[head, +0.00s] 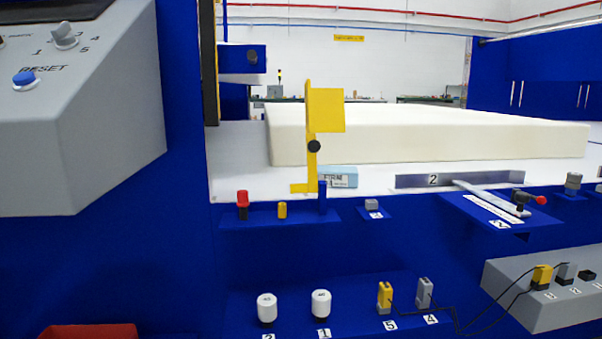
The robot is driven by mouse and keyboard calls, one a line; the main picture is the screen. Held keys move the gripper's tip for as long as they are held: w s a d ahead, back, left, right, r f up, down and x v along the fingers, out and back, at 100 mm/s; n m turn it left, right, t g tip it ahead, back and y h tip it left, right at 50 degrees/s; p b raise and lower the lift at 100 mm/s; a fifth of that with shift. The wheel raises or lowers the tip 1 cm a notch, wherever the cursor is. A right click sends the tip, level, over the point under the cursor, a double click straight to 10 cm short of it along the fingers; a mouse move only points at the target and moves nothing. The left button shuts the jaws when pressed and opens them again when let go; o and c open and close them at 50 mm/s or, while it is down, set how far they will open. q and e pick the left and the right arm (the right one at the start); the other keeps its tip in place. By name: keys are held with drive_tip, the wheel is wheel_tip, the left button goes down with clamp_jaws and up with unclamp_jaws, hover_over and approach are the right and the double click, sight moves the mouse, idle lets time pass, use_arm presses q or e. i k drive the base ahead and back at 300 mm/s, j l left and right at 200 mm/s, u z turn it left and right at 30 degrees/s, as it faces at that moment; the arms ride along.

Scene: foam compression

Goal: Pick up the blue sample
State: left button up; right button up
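A light blue block (345,172) with a white label reading "FIRM" lies on the white table surface, just right of the foot of a yellow upright stand. It is the only loose-looking blue block I see, and its left end is close to or partly behind the stand. Neither of my grippers shows in the head view.
The yellow stand (311,165) rises beside the block. A large cream foam slab (420,135) lies behind. A grey plate marked 2 (410,181) is to the right. Blue shelves (265,215) with small parts run along the front. A grey control panel (90,120) fills the left.

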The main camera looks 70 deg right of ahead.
sight(345, 177)
drive_tip(key=z, duration=2.3)
drive_tip(key=u, duration=0.35)
drive_tip(key=l+u, duration=0.8)
drive_tip(key=u, duration=0.15)
drive_tip(key=k+l+u, duration=0.15)
drive_tip(key=l+u, duration=0.2)
drive_tip(key=u, duration=0.15)
